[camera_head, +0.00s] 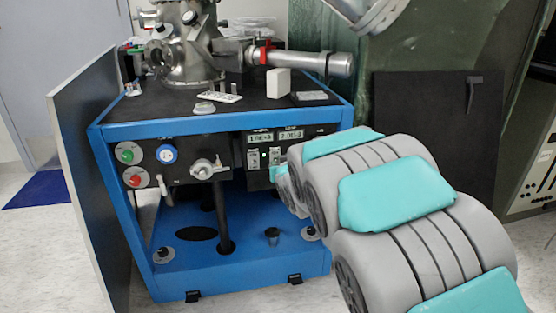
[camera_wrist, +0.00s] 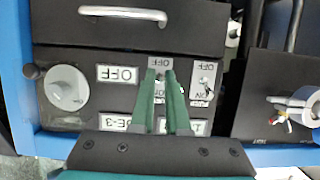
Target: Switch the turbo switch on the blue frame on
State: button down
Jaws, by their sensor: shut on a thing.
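The blue frame (camera_head: 215,120) holds a dark front panel with displays and small switches. My gripper's green fingers (camera_wrist: 160,76) reach onto this panel in the wrist view. Their tips are close together, shut on a small switch at the middle plate (camera_wrist: 158,64), which reads OFF upside down. The switch lever is mostly hidden between the fingers, so its position and the plate's other wording cannot be read. A second toggle switch (camera_wrist: 206,84) sits just right of the fingers on its own plate. In the head view my arm hides the fingertips.
A handle (camera_wrist: 123,14) stands out from the panel above. In the head view, a metal chamber (camera_head: 190,45) stands on the frame's top, and a grey side panel (camera_head: 92,180) stands open at left.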

jog(key=shift+w+a+r+g+h+p, duration=0.15)
jog(key=shift+r+g+h+p, duration=0.15)
jog(key=shift+r+g+p, duration=0.75)
jog(key=shift+w+r+g+h+p, duration=0.1)
jog(key=shift+w+g+h+p, duration=0.1)
jog(key=shift+g+p, duration=0.6)
jog(key=shift+w+r+g+h+p, duration=0.1)
jog(key=shift+g+h+p, duration=0.1)
jog(key=shift+g+p, duration=0.55)
jog(key=shift+f+g, duration=0.1)
jog(key=shift+g, duration=0.3)
jog(key=c, duration=0.9)
grip_release()
jog(key=v, duration=0.7)
jog(key=shift+s+r+b, duration=0.25)
jog(key=shift+s+b, duration=0.05)
jog(key=shift+b, duration=0.1)
